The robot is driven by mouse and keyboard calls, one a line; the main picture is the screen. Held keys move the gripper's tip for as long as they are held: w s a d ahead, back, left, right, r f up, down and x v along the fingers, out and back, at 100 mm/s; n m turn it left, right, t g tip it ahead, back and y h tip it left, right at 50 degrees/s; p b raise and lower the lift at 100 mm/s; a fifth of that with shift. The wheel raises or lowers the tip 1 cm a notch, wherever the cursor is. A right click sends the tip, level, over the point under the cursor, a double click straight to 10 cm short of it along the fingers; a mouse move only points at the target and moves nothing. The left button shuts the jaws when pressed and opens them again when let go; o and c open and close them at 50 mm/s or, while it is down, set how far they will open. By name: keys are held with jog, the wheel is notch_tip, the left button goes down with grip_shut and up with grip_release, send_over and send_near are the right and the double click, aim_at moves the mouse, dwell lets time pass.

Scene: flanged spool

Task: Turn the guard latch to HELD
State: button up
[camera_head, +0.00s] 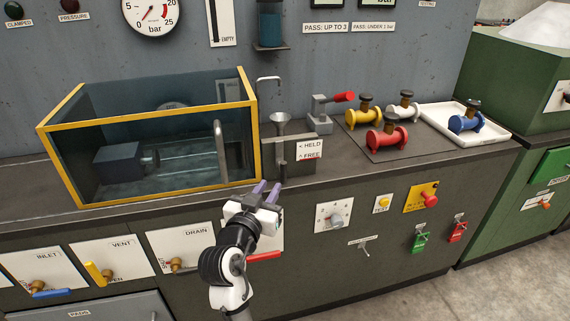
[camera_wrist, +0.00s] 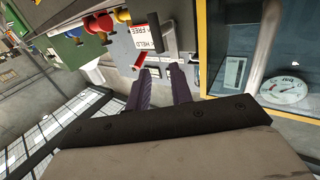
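The latch label (camera_head: 309,149), white with "HELD" above "FREE", stands at the right of the yellow-framed guard (camera_head: 150,124). It also shows upside down in the wrist view (camera_wrist: 140,37). A grey upright bar (camera_head: 283,165) stands left of the label, apparently the latch lever; it looks like the grey bar in the wrist view (camera_wrist: 168,36). I cannot tell its exact setting. My gripper (camera_head: 266,190) has purple fingers, parted and empty, just in front of and below the bar. The fingers (camera_wrist: 161,78) show a gap in the wrist view, with no clear contact.
A funnel (camera_head: 281,126) stands behind the latch. A red-handled clamp (camera_head: 320,118) and several coloured spools stand to the right, with a blue spool (camera_head: 466,120) on a white tray (camera_head: 496,130). Knobs and valves cover the front panel below. The air before the counter is clear.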

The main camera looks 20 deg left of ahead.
aim_at(282, 166)
jog(key=w+p, duration=0.2)
jog(key=w, duration=0.9)
jog(key=shift+r+p, duration=0.1)
jog(key=shift+p, duration=0.25)
grip_shut()
